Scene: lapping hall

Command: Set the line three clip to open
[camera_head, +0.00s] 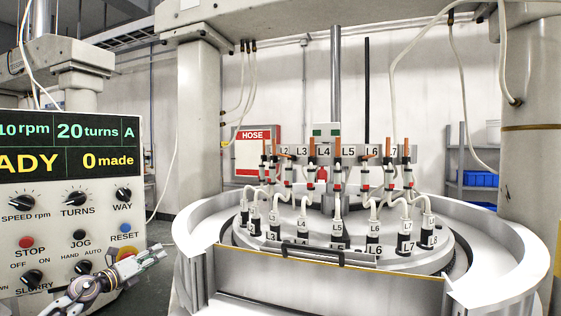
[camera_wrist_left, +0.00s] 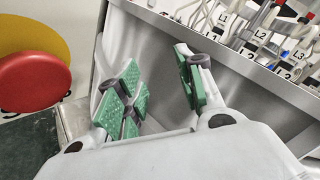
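The row of hose lines (camera_head: 338,172) hangs over the round machine, with small orange and red clips along it. The L3 label (camera_head: 301,151) is on the rail behind them. The line three clip is too small to tell whether it is open or shut. My left gripper (camera_head: 155,254) is low at the left, in front of the control panel and well apart from the clips. In the left wrist view its green-padded fingers (camera_wrist_left: 160,92) are spread, with nothing between them. My right gripper is not in view.
The control panel (camera_head: 62,215) reads 20 turns and 0 made. A red button on a yellow disc (camera_wrist_left: 32,82) is close to my left gripper. The machine's raised white rim (camera_head: 500,240) and labelled fittings (camera_head: 338,230) surround the space below the hoses.

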